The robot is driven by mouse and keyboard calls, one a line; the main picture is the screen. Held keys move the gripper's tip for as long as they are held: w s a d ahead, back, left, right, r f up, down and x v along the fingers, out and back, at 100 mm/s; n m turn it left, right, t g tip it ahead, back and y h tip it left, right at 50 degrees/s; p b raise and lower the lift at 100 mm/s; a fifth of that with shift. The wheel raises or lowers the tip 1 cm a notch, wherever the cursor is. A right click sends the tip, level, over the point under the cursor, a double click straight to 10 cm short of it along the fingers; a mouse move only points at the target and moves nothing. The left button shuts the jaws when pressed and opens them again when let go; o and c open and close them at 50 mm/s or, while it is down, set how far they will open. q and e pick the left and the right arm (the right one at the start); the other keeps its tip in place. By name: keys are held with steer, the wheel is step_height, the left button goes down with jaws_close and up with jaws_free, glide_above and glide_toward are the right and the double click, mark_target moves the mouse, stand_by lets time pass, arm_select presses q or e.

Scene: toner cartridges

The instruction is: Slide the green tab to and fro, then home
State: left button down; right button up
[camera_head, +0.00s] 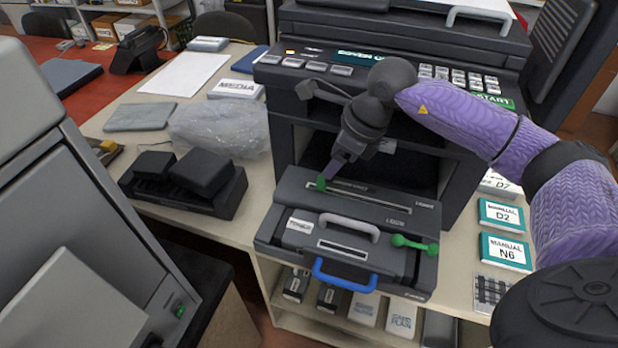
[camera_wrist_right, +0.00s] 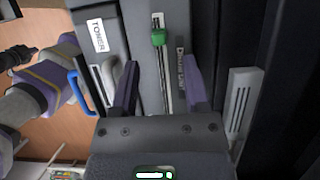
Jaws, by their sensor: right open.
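The green tab (camera_head: 320,184) sits at the left end of a long slot in the top of the dark drum unit (camera_head: 398,218), which sticks out of the printer's front. In the right wrist view the green tab (camera_wrist_right: 158,37) is at the far end of the slot. My right gripper (camera_head: 335,168) is over the slot, close by the tab. In the wrist view its open fingers (camera_wrist_right: 162,82) stand either side of the slot line, with nothing between them; contact with the tab cannot be told.
The toner cartridge (camera_head: 300,226) in front has a grey handle (camera_head: 349,227), a blue handle (camera_head: 345,277) and a green lever (camera_head: 414,245). The printer (camera_head: 290,95) rises behind. A black device (camera_head: 186,183) stands left; manual boxes (camera_head: 506,252) lie right.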

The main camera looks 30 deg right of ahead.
mark_target(321, 182)
steer(key=x, duration=0.5)
steer(key=shift+f+b, duration=0.1)
steer(key=shift+b, duration=0.3)
jaws_close()
stand_by(0.9)
